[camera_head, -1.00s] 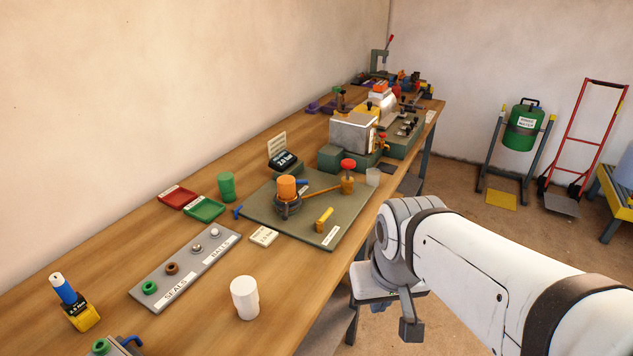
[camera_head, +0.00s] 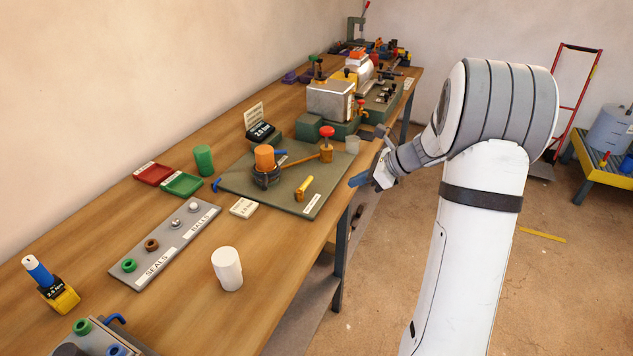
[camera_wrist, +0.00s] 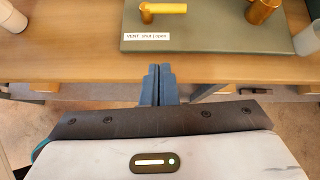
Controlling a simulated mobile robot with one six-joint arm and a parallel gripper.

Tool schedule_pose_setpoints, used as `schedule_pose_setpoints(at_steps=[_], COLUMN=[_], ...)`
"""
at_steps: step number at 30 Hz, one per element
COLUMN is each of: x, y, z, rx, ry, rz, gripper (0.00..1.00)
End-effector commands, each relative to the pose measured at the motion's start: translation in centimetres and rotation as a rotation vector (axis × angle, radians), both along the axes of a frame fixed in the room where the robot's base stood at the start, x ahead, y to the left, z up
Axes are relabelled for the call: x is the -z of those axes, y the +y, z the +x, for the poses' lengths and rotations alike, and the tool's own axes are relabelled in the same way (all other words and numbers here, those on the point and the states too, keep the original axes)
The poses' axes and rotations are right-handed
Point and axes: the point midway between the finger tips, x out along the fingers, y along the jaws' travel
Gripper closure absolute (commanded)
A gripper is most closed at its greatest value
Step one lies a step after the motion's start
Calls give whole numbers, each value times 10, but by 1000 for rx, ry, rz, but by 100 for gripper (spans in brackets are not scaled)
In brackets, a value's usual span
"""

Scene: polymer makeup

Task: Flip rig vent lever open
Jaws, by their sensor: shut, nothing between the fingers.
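The vent lever (camera_head: 304,187) is a yellow handle on the near edge of the green-grey rig plate (camera_head: 240,180).
A brass valve with a red knob (camera_head: 326,132) stands on the plate beside the lever, with a translucent cup (camera_head: 352,145) close by. An orange cylinder (camera_head: 264,156) stands in a dark clamp behind. A white cup (camera_head: 227,269) stands on the open wood at the front.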

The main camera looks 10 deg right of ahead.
Motion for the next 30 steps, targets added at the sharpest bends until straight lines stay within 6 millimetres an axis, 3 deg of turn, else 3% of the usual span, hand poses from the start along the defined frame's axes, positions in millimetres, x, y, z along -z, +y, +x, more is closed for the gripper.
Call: schedule_pose_setpoints(at_steps=[5,17,30], x=[7,10,62], y=[-11,-7,45], z=[12,14,51], rx=[72,69,65], ry=[23,23,24], rz=[58,57,56], gripper=[100,100,100])
